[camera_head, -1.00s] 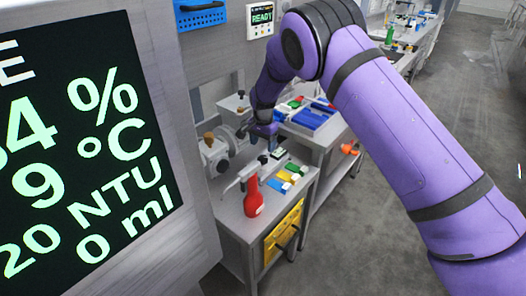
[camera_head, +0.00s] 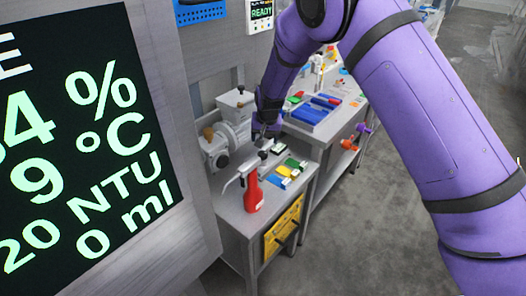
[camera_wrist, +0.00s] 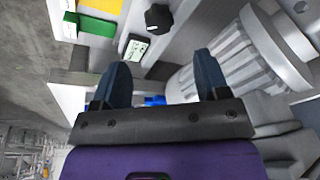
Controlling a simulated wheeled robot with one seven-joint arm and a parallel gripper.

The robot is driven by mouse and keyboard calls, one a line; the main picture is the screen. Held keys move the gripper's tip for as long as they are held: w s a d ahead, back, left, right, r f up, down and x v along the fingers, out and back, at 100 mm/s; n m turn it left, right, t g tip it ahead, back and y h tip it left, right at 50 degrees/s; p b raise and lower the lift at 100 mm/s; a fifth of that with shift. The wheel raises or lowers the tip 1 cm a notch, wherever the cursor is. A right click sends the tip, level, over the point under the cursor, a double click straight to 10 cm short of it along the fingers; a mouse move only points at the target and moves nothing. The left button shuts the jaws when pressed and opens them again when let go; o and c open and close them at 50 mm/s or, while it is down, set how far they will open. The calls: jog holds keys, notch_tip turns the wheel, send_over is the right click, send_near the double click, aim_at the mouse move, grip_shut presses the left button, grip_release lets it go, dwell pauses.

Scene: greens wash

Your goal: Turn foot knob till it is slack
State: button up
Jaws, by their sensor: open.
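A black lobed knob (camera_wrist: 158,17) shows at the top of the wrist view, ahead of my fingertips. It appears to be the dark knob (camera_head: 263,155) on the bench in the head view; I cannot tell for sure that it is the foot knob. My gripper (camera_wrist: 161,70) is open, its two dark fingers apart with nothing held between them. In the head view my gripper (camera_head: 267,131) is over the bench beside the grey machine (camera_head: 235,118), partly hidden by my wrist. The knob is apart from the fingers.
A small display box (camera_wrist: 136,48) lies near the knob. A red bottle (camera_head: 253,191) and coloured blocks (camera_head: 284,172) stand on the bench (camera_head: 232,212). A ribbed grey machine part (camera_wrist: 225,70) is close to my right finger. A blue tray (camera_head: 309,114) is on the bench behind.

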aim_at(263, 153)
jog(key=f+n, duration=0.1)
jog(key=f, duration=0.2)
jog(key=w+f+n+t, duration=0.1)
jog(key=f, duration=0.2)
jog(key=w+f+n, duration=0.1)
jog(key=f, duration=0.1)
jog(key=shift+a+f+n+t+y, duration=0.3)
jog(key=shift+f+n+t, duration=0.1)
jog(key=shift+c, duration=0.2)
jog(key=c, duration=0.9)
